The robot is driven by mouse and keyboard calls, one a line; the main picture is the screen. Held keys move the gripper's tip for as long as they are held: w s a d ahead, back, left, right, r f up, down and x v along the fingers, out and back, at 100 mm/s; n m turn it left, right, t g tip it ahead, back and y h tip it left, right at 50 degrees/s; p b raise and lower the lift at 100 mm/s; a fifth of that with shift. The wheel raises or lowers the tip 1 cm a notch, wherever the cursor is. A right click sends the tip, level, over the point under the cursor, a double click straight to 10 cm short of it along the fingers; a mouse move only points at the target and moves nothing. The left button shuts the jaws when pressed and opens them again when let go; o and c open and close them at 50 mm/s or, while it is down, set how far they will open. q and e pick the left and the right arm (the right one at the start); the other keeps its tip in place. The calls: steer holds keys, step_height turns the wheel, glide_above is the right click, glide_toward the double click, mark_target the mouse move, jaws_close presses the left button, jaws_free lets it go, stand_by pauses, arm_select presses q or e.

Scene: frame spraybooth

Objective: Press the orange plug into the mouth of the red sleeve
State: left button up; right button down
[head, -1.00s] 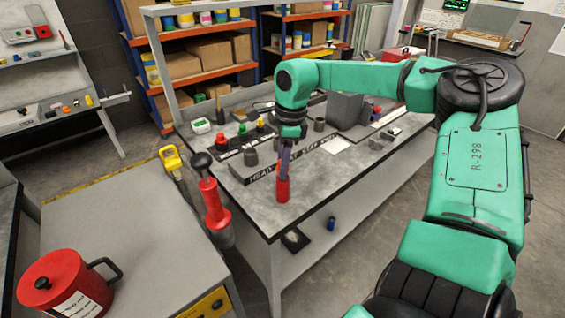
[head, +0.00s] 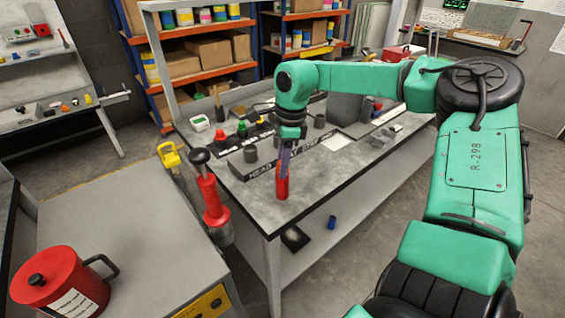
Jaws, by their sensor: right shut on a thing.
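The red sleeve (head: 282,185) stands upright near the front edge of the grey workbench (head: 325,182). My right gripper (head: 285,160) points down at the sleeve's upper end. Its narrow fingers overlap the top of the sleeve in the picture. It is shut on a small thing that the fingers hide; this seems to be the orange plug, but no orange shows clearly. The sleeve's mouth is hidden too, so I cannot tell whether the plug is above it or in it. My left gripper is not in view.
A black strip with red, green and yellow pieces (head: 241,130) lies behind the gripper on the bench. A grey block (head: 345,107) stands further right. Bench surface right of the sleeve is clear.

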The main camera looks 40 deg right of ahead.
steer(key=shift+f, duration=0.35)
steer(key=shift+c, duration=1.8)
jaws_free()
steer(key=shift+s, duration=0.1)
step_height(320, 180, up, 14)
steer(key=d+b, duration=0.1)
steer(key=shift+s+d+r, duration=0.2)
steer(key=shift+s+d, duration=0.05)
steer(key=shift+s, duration=0.1)
